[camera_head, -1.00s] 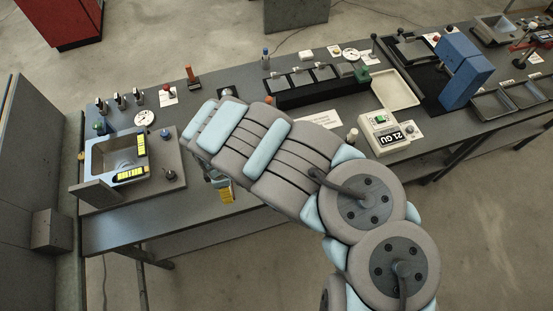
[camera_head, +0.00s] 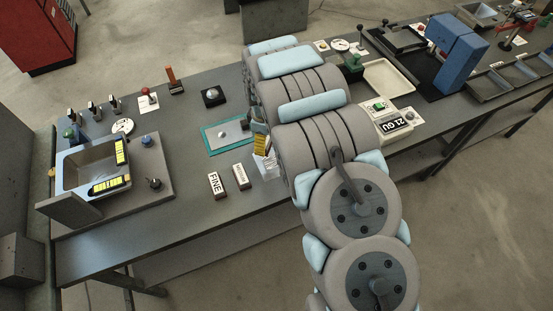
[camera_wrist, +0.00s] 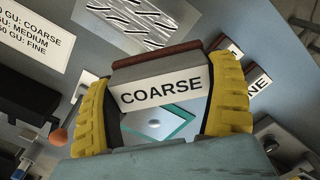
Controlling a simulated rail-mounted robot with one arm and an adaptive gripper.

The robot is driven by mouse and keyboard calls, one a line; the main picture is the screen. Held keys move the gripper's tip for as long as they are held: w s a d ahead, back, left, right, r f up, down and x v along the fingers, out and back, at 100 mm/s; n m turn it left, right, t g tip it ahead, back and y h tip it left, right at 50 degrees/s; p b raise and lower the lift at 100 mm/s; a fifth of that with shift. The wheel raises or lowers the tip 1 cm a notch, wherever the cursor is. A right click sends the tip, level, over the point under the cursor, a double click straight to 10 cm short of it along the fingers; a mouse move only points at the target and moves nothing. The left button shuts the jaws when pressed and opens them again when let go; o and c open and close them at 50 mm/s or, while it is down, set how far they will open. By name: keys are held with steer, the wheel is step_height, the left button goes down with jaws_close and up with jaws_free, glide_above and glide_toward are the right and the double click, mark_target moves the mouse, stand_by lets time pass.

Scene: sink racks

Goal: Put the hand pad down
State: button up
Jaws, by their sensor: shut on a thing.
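The hand pad (camera_wrist: 160,88) is a block with a white face marked COARSE and a brown edge strip. My gripper (camera_wrist: 163,92) is shut on it, with a yellow finger at each end. In the head view my gripper (camera_head: 260,146) is partly hidden by my arm, over the bench beside a teal-bordered plate (camera_head: 212,144). That plate also shows below the pad in the wrist view (camera_wrist: 180,124). Whether the pad touches anything is unclear. Two similar pads, one marked FINE (camera_head: 217,185) and one smaller-lettered (camera_head: 241,176), lie near the bench's front edge.
A sink (camera_head: 92,172) with yellow labels and knobs stands at the left. A black round-button box (camera_head: 213,96) is behind the plate. A device reading 21 GU (camera_head: 394,121), a pale tray (camera_head: 388,80) and a blue press (camera_head: 449,63) are right of my arm.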

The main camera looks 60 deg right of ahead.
mark_target(273, 160)
steer(key=shift+s+d+f+m+b, duration=0.25)
steer(key=shift+s+d+m+b, duration=0.25)
steer(key=shift+s+d, duration=0.35)
steer(key=shift+f, duration=4.95)
steer(key=shift+f, duration=0.15)
steer(key=o, duration=0.9)
steer(key=shift+r, duration=0.2)
step_height(273, 160, up, 12)
steer(key=p, duration=0.2)
